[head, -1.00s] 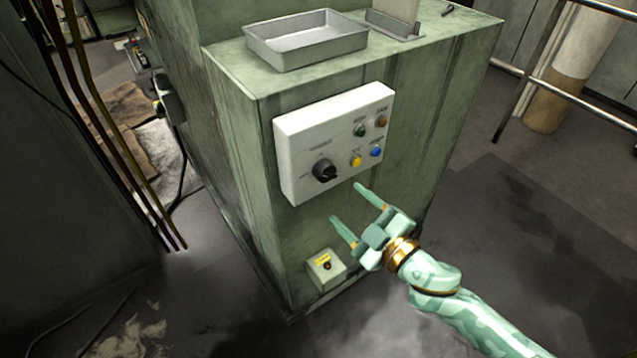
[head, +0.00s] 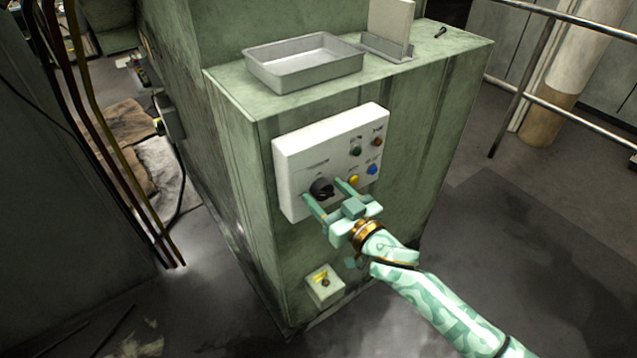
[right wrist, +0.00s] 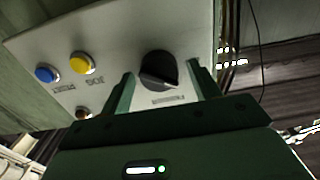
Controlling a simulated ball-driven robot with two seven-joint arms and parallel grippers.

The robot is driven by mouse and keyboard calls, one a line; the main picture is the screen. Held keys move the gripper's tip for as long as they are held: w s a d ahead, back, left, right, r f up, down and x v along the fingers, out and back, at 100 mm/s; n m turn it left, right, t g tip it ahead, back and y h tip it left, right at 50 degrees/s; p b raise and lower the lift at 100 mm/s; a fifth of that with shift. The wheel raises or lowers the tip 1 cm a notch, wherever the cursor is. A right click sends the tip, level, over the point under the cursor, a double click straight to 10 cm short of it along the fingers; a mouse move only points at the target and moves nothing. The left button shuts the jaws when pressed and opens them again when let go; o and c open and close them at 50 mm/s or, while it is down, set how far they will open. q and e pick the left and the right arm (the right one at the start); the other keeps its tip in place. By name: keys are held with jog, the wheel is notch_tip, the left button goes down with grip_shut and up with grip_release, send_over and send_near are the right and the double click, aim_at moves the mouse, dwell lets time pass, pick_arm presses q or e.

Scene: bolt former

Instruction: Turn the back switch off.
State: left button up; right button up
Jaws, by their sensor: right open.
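A black rotary switch (head: 321,188) sits at the lower left of the white control panel (head: 300,150) on the green machine's front. It also shows in the right wrist view (right wrist: 158,69), with its pointer mark towards the lower right there. My right gripper (head: 324,193) is open, with one finger on each side of the switch. I cannot tell whether the fingers touch it. A grey box (head: 170,115) with a cable is on the machine's left side further back; I cannot tell whether it has a switch. My left gripper is not in view.
Yellow (head: 353,181), blue (head: 372,169), green (head: 356,151) and orange-brown (head: 377,142) buttons share the panel. A small box with a yellow label (head: 325,286) is below. A metal tray (head: 305,70) stands on top. Railings (head: 560,95) are at right; floor in front is clear.

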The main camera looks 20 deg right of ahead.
jog(key=shift+w+f, duration=0.1)
jog(key=shift+f, duration=0.05)
jog(key=c, duration=1.2)
jog(key=n, duration=0.2)
jog(key=shift+n, duration=0.3)
jog(key=n+p, duration=0.1)
jog(key=n, duration=0.4)
jog(key=o, duration=1.2)
jog(key=p+v, duration=0.1)
jog(key=v, duration=0.7)
